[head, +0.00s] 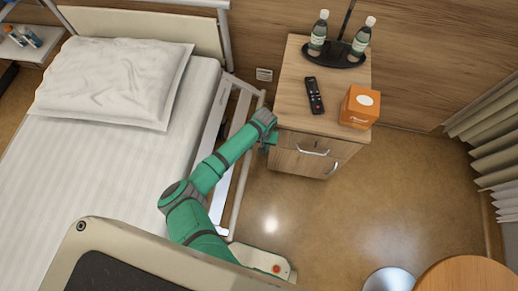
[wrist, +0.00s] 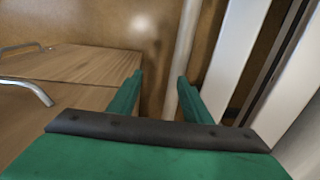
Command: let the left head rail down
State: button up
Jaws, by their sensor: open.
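The bed rail (head: 240,128), with pale bars, runs along the right side of the bed near the head end and looks raised. My arm reaches across it in the head view and hides part of it. My gripper (head: 271,138) is in the narrow gap between the rail and the bedside cabinet. In the wrist view my gripper (wrist: 160,78) is open, with nothing between its fingers. A thin pale rail bar (wrist: 186,45) shows beyond the right fingertip, and wider pale slats (wrist: 236,50) stand farther right. I see no clear release catch.
The bedside cabinet (head: 292,95) is close to my gripper and carries a remote (head: 314,95), an orange box (head: 360,106) and two bottles on a black tray (head: 333,58). The bed (head: 110,165) lies left.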

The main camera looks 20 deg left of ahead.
notch_tip(320, 180, up, 7)
jog(key=shift+d, duration=0.3)
